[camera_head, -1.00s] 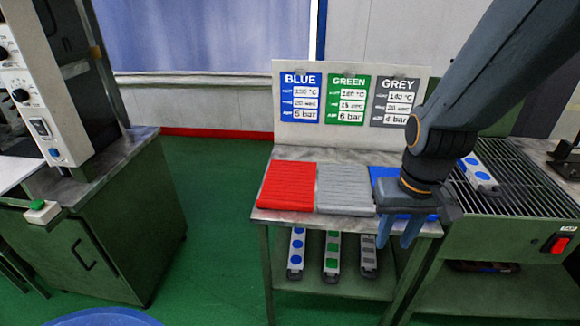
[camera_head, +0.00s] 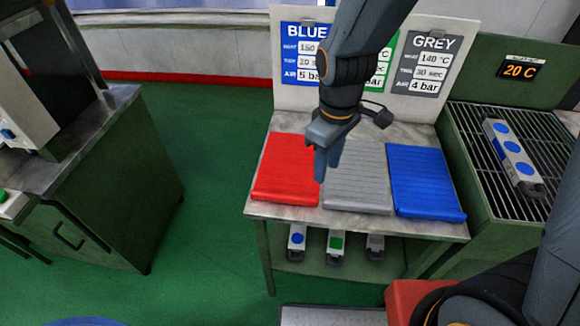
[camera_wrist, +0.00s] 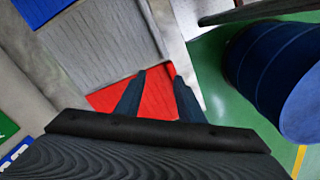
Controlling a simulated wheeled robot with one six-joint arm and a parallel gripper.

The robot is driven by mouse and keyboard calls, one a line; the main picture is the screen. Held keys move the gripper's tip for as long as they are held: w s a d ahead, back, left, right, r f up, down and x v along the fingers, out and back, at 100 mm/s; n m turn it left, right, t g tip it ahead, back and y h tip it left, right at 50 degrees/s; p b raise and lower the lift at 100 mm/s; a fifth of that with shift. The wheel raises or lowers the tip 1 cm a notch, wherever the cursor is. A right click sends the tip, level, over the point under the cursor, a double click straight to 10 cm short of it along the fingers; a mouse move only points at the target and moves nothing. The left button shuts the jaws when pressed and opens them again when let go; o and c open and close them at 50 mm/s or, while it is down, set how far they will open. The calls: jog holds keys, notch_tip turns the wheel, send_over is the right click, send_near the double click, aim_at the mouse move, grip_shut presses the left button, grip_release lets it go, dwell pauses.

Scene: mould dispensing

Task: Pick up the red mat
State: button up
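The red mat (camera_head: 284,165) lies flat at the left end of the table, beside the grey mat (camera_head: 362,175). In the wrist view the red mat (camera_wrist: 152,102) shows between and around my fingers. My gripper (camera_head: 328,172) points down near the red mat's right edge, close to the grey mat. In the wrist view my gripper (camera_wrist: 159,76) has its fingertips apart with nothing held between them. I cannot tell how high the fingertips are above the mats. The blue mat (camera_head: 425,180) lies to the right of the grey one.
Signs for blue and grey (camera_head: 427,65) stand behind the mats; my arm partly hides the middle one. Moulds sit on the lower shelf (camera_head: 297,240). A blue-dotted mould (camera_head: 513,155) rests on the rack (camera_head: 480,125) at right. A blue drum (camera_wrist: 262,65) stands by the table.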

aim_at(284, 195)
jog(key=a+n, duration=0.2)
jog(key=a, duration=0.1)
jog(key=s+a+f+n, duration=0.1)
jog(key=a+n, duration=0.1)
jog(key=a, duration=0.1)
jog(key=a+f+n, duration=0.1)
jog(key=a+n, duration=0.1)
jog(key=a, duration=0.1)
jog(key=shift+s+a+f+p, duration=0.15)
jog(key=shift+s+f+p, duration=0.1)
jog(key=shift+p, duration=0.1)
notch_tip(284, 195, down, 2)
jog(key=shift+a+f+n, duration=0.15)
jog(key=shift+f+n, duration=0.1)
jog(key=shift+n, duration=0.05)
jog(key=shift+w+a+f+p, duration=0.15)
jog(key=shift+f+p, duration=0.5)
jog(key=shift+f, duration=0.7)
jog(key=shift+w+f+p, duration=0.25)
jog(key=shift+f+p, duration=0.4)
jog(key=shift+f, duration=0.7)
grip_shut()
